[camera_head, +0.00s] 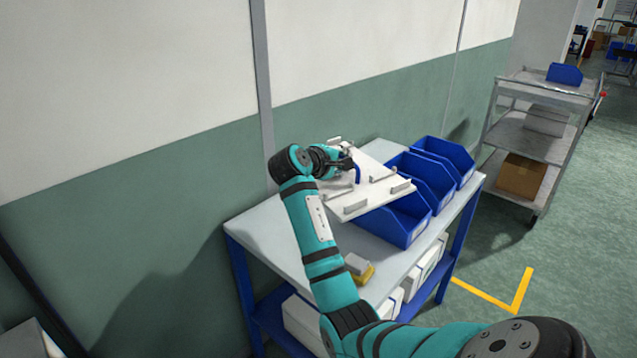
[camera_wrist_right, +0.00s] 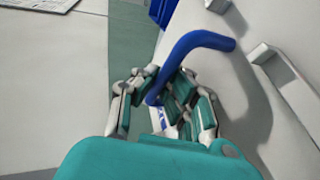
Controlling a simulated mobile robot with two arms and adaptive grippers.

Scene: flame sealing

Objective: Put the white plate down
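The white plate (camera_head: 362,192) has several grey brackets and a bent blue handle (camera_head: 358,175). In the head view it is over the table, overlapping the blue bins; I cannot tell whether it touches them. My right gripper (camera_head: 347,163) is at the handle. In the right wrist view, the gripper's fingers (camera_wrist_right: 163,108) are closed around the blue handle (camera_wrist_right: 198,40), with the plate's face (camera_wrist_right: 225,75) beside them. The fingers partly hide the handle's lower end. My left gripper is not in view.
A light-topped table (camera_head: 270,232) with blue legs stands against the wall. Blue bins (camera_head: 440,160) line its right side. A small yellow and grey item (camera_head: 360,268) lies near the front edge. White boxes are on the lower shelf. A grey cart (camera_head: 520,135) stands further right.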

